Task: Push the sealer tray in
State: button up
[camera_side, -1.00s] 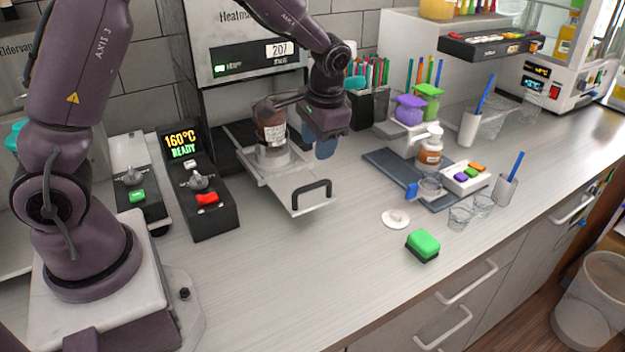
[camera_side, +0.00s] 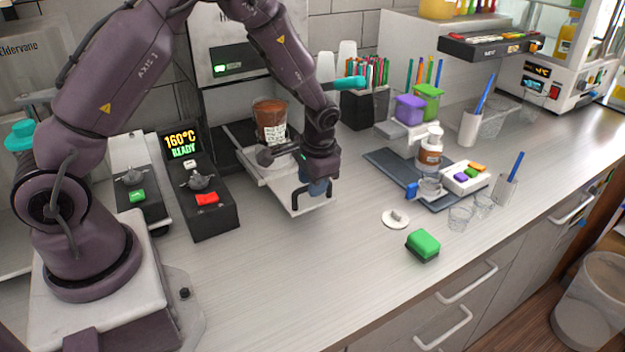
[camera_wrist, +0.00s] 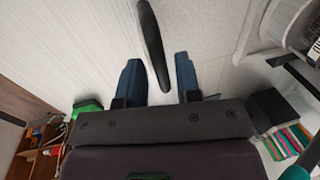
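The sealer tray (camera_side: 274,184) is slid out of the sealer (camera_side: 228,68) and carries a cup of brown drink (camera_side: 268,114) in its holder. The tray's black handle (camera_side: 295,203) is at its front edge and partly hidden by my gripper (camera_side: 316,187). In the wrist view the handle (camera_wrist: 151,42) shows between the two blue fingers of my gripper (camera_wrist: 158,80), with gaps on both sides. The fingers are apart, and I cannot tell whether they touch the handle. The tray's pale surface (camera_wrist: 212,28) is also in the wrist view.
A control box (camera_side: 205,208) with a red switch stands left of the tray, its display reading 160°C READY. A green sponge (camera_side: 423,244) and a small white lid (camera_side: 396,218) lie to the right. The counter in front of the tray is clear.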

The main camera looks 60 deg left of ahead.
aim_at(275, 150)
grip_shut()
jog(key=a, duration=1.7)
jog(key=shift+a+r, duration=0.1)
jog(key=shift+a, duration=0.15)
jog(key=shift+a, duration=0.1)
jog(key=shift+o, duration=1.4)
grip_release()
jog(key=d+r, duration=0.1)
jog(key=r, duration=0.3)
jog(key=d+r, duration=0.1)
jog(key=r, duration=0.7)
jog(key=shift+d+r, duration=0.35)
jog(key=shift+d, duration=0.05)
